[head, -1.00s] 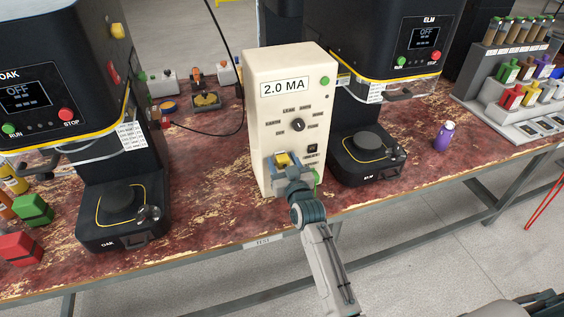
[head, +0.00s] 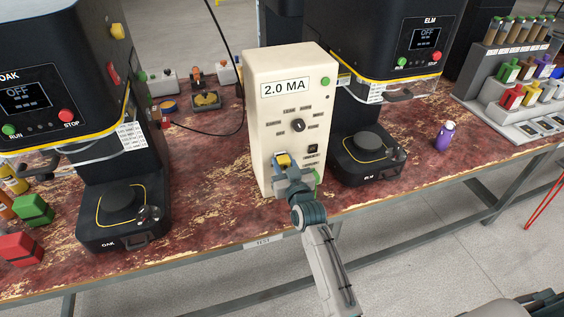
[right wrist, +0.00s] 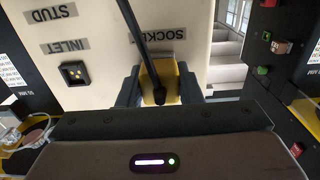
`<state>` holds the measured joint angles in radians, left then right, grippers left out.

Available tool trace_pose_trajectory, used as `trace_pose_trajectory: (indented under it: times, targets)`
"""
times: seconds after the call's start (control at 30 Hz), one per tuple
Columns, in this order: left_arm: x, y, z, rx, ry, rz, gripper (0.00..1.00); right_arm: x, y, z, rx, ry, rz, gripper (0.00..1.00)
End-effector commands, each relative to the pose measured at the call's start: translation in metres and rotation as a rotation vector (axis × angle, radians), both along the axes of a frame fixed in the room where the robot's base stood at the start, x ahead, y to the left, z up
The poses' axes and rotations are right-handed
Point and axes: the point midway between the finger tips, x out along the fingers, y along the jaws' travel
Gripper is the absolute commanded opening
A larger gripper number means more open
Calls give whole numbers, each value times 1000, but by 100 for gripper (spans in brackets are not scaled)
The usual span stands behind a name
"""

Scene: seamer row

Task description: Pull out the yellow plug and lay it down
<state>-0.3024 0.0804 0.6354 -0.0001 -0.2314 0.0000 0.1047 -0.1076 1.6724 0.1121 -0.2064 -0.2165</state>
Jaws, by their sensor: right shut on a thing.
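The yellow plug (head: 284,159) is at the lower front of the cream box marked "2.0 MA" (head: 280,72). My right gripper (head: 287,163) is shut on it. In the right wrist view, the plug (right wrist: 153,78) sits between the two fingers, below the label "SOCKET", and a black cable (right wrist: 139,38) runs from it across the panel. The plug is close against the panel; its socket is hidden, so I cannot tell how deep it sits. My left gripper is not in view.
Black machines OAK (head: 40,65) and ELM (head: 400,35) flank the box, each with a low dark base. A purple bottle (head: 445,137) stands at the right. Red and green blocks lie at the left. Some worn red bench top (head: 215,205) is clear left of the box.

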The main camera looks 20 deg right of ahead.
Motion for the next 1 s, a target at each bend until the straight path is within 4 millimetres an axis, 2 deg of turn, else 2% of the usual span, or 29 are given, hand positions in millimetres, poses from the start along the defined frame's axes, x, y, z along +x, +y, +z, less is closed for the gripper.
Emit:
trace_pose_trajectory:
  times: [1.0]
  targets:
    - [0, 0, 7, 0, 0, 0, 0, -42, -1, -2, 1, 4, 0, 0]
